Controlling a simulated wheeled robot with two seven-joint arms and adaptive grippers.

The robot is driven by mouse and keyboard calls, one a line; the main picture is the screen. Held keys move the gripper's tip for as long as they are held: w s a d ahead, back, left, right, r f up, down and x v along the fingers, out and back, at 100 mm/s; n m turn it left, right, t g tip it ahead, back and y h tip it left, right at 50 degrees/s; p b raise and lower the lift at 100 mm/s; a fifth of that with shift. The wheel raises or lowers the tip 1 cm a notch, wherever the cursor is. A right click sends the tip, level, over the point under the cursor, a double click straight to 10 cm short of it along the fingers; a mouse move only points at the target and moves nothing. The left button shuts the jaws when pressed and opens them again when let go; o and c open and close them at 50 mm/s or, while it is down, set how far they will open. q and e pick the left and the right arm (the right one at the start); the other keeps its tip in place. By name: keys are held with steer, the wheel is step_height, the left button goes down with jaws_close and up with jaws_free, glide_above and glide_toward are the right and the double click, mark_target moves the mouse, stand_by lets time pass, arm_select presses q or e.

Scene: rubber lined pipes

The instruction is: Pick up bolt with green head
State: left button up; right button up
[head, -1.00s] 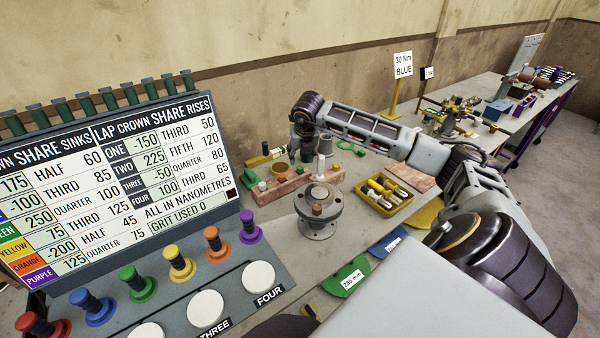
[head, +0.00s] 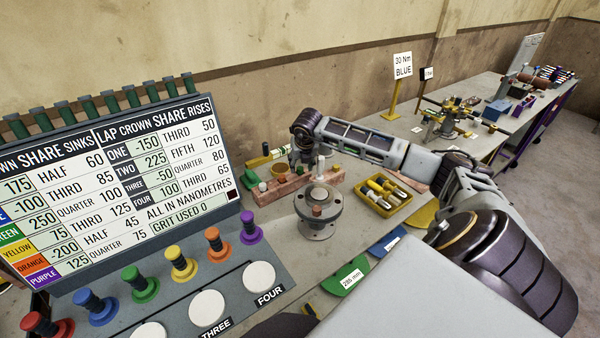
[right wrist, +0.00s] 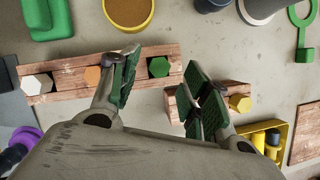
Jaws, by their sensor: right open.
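The bolt with the green hex head (right wrist: 158,67) stands at the right end of a wooden block (right wrist: 60,80) in the right wrist view. It also shows small in the head view (head: 299,170). My right gripper (right wrist: 164,64) is open and empty, with green-padded fingers pointing down toward the block. In the right wrist view the green head lies between the two fingers, nearer the left one. I cannot tell the exact height gap. In the head view the gripper (head: 303,158) is over the block's right end. My left gripper is not in view.
A second block with a yellow bolt head (right wrist: 240,103) is close to the right finger. A flanged pipe (head: 318,212) stands in front, and a yellow tray (head: 383,195) lies to the right.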

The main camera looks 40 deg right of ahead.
steer(key=shift+x, duration=0.8)
steer(key=shift+w+f, duration=0.1)
steer(key=shift+f, duration=0.1)
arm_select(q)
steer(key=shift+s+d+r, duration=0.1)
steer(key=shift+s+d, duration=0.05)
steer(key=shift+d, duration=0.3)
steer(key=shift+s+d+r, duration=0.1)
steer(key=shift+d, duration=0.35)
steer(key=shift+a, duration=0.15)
arm_select(e)
steer(key=shift+c, duration=0.7)
steer(key=c, duration=0.7)
jaws_close()
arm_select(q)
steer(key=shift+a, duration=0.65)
